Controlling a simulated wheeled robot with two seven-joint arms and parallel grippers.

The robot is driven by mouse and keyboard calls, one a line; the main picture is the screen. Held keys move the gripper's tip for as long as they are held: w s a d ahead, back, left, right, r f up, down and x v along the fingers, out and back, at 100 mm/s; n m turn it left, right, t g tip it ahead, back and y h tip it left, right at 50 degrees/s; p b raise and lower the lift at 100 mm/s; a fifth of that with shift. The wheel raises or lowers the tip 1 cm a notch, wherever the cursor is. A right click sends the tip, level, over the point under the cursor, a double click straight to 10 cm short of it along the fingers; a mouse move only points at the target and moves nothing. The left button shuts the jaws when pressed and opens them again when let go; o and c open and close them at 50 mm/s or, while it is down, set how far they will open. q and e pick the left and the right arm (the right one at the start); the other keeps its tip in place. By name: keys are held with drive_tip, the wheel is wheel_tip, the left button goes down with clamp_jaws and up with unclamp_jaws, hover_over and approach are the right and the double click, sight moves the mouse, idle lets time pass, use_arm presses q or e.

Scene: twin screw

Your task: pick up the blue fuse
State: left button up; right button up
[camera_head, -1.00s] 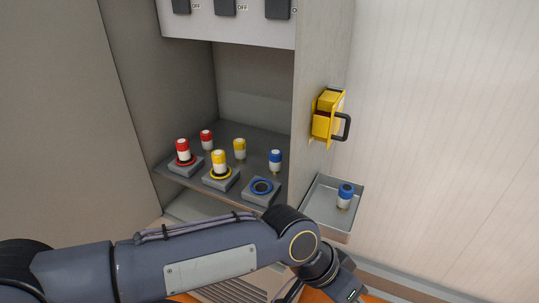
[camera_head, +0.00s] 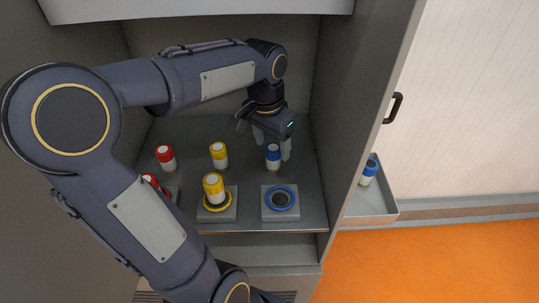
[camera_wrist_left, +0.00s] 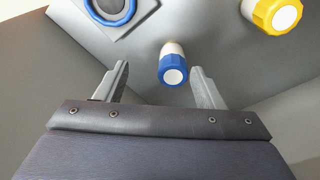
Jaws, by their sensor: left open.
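A blue fuse (camera_head: 273,153) with a white lower body stands upright on the shelf in the cabinet, behind the empty blue-ringed socket (camera_head: 281,200). It also shows in the left wrist view (camera_wrist_left: 173,66), between and just beyond the fingertips. My left gripper (camera_head: 272,143) is open around or just above this fuse; I cannot tell whether a finger touches it. A second blue fuse (camera_head: 369,171) stands in the side tray (camera_head: 372,208) at the right. My right gripper is not in view.
A red fuse (camera_head: 165,157) and a yellow fuse (camera_head: 219,154) stand loose on the shelf (camera_head: 190,130). Another yellow fuse (camera_head: 213,187) sits in a socket in front, and a red one (camera_head: 150,181) is partly hidden by my arm. The cabinet wall (camera_head: 350,110) rises close to the right.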

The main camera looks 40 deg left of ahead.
sight(273, 158)
use_arm(q)
drive_tip(key=w, duration=0.1)
drive_tip(key=w+a, duration=0.1)
drive_tip(key=w, duration=0.1)
drive_tip(key=shift+a+f+g+y, duration=0.25)
drive_tip(key=shift+f+g+y, duration=0.05)
drive_tip(key=shift+f+g, duration=0.1)
drive_tip(key=shift+w+a+f, duration=0.15)
drive_tip(key=shift+a+f, duration=0.05)
drive_tip(key=shift+f, duration=0.05)
drive_tip(key=f, duration=0.3)
drive_tip(key=f+p, duration=0.1)
drive_tip(key=f, duration=0.3)
drive_tip(key=shift+s+d+f, duration=0.15)
drive_tip(key=shift+s+f, duration=0.05)
drive_tip(key=shift+f, duration=0.05)
drive_tip(key=shift+c, duration=0.4)
drive_tip(key=c, duration=0.9)
